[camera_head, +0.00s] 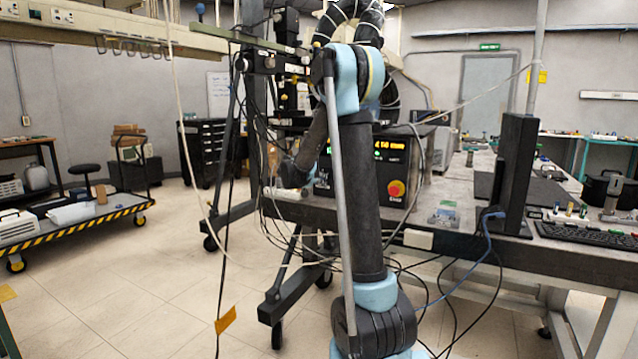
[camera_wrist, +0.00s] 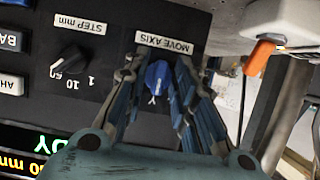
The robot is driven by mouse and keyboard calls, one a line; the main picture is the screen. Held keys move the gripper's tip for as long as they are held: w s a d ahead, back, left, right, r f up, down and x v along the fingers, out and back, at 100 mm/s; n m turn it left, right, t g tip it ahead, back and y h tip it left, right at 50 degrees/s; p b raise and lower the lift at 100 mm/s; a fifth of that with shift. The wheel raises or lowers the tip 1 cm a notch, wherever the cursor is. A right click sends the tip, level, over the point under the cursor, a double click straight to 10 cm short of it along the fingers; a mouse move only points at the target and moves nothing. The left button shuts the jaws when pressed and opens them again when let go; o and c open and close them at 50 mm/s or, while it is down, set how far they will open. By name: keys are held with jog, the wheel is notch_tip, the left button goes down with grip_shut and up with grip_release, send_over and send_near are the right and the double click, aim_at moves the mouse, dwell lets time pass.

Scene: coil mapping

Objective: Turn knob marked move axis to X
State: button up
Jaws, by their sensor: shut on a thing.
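In the wrist view, which shows the panel upside down, the blue knob (camera_wrist: 158,77) sits on the black control panel under the MOVE AXIS label (camera_wrist: 164,43). My gripper (camera_wrist: 159,71) has a finger on each side of the knob and is shut on it. A small white mark, perhaps a Y, shows at the knob's lower end; I cannot tell clearly which axis the knob points to. The fingers cover the panel on both sides, so other axis letters are hidden. In the head view my arm hides the knob, and the control box (camera_head: 396,165) shows behind it.
A black STEP mm knob (camera_wrist: 70,61) is beside the MOVE AXIS knob. An orange-tipped part (camera_wrist: 260,57) is at the upper right. The box has a red emergency button (camera_head: 396,188) and stands on the workbench (camera_head: 455,243). Loose cables hang around my arm.

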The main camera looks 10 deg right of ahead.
jog(key=shift+h, duration=0.3)
jog(key=shift+w+a+n+g+h, duration=0.1)
jog(key=shift+n+g+h, duration=0.3)
jog(key=shift+n+h, duration=0.75)
jog(key=shift+w+n+g+h, duration=0.1)
jog(key=shift+n+g+h, duration=0.35)
jog(key=shift+n, duration=1.4)
grip_shut()
jog(key=o, duration=0.7)
grip_release()
jog(key=shift+f, duration=0.1)
